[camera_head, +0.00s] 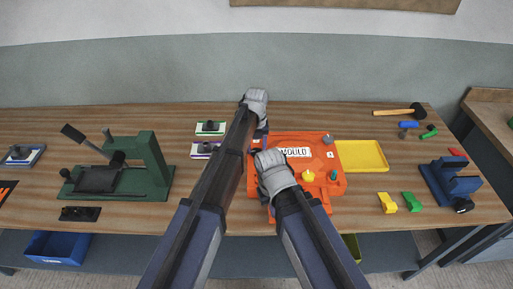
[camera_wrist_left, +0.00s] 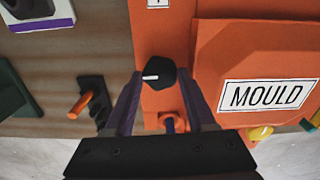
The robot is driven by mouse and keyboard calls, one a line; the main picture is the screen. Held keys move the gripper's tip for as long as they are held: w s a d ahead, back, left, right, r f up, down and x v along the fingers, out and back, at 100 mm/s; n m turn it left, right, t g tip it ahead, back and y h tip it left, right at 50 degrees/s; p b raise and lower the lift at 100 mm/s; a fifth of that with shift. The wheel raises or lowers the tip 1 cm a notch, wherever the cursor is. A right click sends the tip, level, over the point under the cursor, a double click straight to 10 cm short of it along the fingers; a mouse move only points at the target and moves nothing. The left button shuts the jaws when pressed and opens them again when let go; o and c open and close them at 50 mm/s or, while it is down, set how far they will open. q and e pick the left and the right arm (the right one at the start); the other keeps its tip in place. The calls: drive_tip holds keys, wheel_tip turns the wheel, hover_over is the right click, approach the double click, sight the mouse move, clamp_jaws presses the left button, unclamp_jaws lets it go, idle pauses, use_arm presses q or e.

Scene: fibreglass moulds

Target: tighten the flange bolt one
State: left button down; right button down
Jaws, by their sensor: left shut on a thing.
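The orange mould (camera_head: 318,143) lies on the wooden bench, with a MOULD label (camera_wrist_left: 267,95) on its raised middle. In the left wrist view a black bolt head (camera_wrist_left: 160,73) with a white mark pointing left sits on the orange flange, below a white tag (camera_wrist_left: 158,3) cut by the frame edge. I take it as flange bolt one. My left gripper (camera_wrist_left: 160,84) is shut on it, one finger on each side. In the head view my left gripper (camera_head: 262,130) is at the mould's far left corner. My right gripper (camera_head: 268,208) is over the mould's near left side; its fingers are mostly hidden.
A yellow tray (camera_head: 362,156) stands right of the mould. A green press (camera_head: 150,160) stands at left, and a mallet (camera_head: 400,112) lies at the back right. In the left wrist view an orange-handled black tool (camera_wrist_left: 82,105) lies left of the mould.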

use_arm(q)
drive_tip(key=shift+s, duration=0.1)
drive_tip(key=shift+c, duration=1.1)
unclamp_jaws()
